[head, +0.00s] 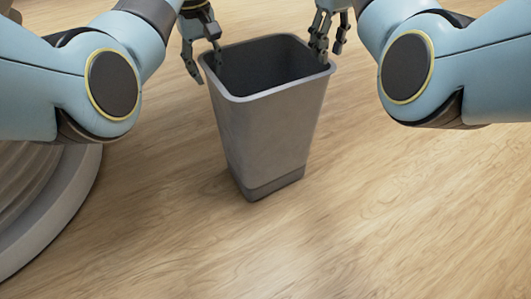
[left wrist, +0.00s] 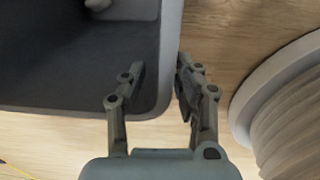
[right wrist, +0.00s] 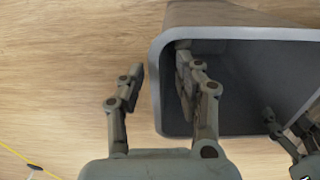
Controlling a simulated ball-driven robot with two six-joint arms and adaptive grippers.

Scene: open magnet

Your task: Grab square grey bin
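The square grey bin (head: 265,130) stands on the wooden floor between my two arms, its open top facing up. My left gripper (head: 204,56) is at the bin's left rim, one finger inside and one outside. In the left wrist view the bin's wall (left wrist: 170,60) passes between its open fingers (left wrist: 160,72), with a gap showing on the inner side. My right gripper (head: 329,36) is at the right rim. In the right wrist view its open fingers (right wrist: 157,72) straddle the rim (right wrist: 156,95), with a gap on the outer side.
A round, ribbed pale grey object (head: 45,200) stands at the lower left, and it also shows at the right of the left wrist view (left wrist: 285,110). The wooden floor (head: 400,220) in front of the bin and to its right is clear.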

